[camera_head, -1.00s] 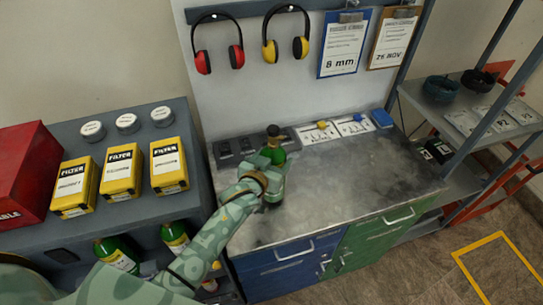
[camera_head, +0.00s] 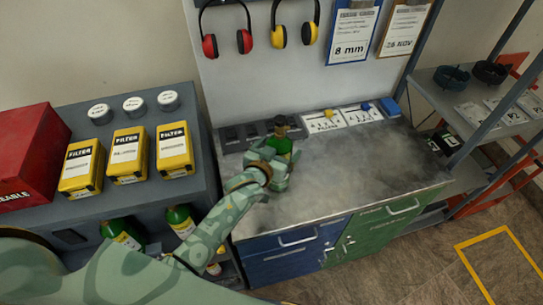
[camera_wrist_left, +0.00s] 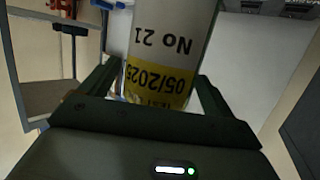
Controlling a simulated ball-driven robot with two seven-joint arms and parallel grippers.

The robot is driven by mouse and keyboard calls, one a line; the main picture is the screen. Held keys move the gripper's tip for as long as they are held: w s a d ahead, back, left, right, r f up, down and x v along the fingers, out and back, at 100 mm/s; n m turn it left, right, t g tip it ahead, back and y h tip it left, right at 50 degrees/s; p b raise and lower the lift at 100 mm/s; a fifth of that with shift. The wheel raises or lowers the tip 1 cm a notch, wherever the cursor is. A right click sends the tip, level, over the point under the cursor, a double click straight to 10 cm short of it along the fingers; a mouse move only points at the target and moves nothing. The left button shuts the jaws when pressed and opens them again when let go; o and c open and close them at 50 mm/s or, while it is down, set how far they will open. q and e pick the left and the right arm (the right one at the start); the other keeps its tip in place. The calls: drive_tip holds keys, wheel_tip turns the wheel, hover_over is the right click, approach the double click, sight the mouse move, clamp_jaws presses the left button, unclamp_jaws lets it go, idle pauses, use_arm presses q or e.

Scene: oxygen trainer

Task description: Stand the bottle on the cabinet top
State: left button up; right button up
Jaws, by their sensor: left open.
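The green bottle (camera_head: 279,144), with a dark cap, is upright at the rear left part of the grey cabinet top (camera_head: 365,168). My left gripper (camera_head: 281,170) is around its lower part, hiding its base, so contact with the top cannot be seen in the head view. In the left wrist view the bottle (camera_wrist_left: 170,45) shows a white label reading "No 21" and a yellow band with "05/2025". It stands between the fingers of the left gripper (camera_wrist_left: 155,85), which are open on either side of it. My right gripper is not in view.
Small trays and cards (camera_head: 322,120) line the back of the top. The front and right of the top are clear. A left shelf holds yellow filter boxes (camera_head: 128,155) and a red box (camera_head: 30,155); more green bottles (camera_head: 122,233) are below. Ear defenders (camera_head: 226,45) hang above.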

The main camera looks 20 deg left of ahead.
use_arm(q)
drive_tip(key=p+v, duration=0.1)
drive_tip(key=v, duration=1)
drive_tip(key=shift+s, duration=0.25)
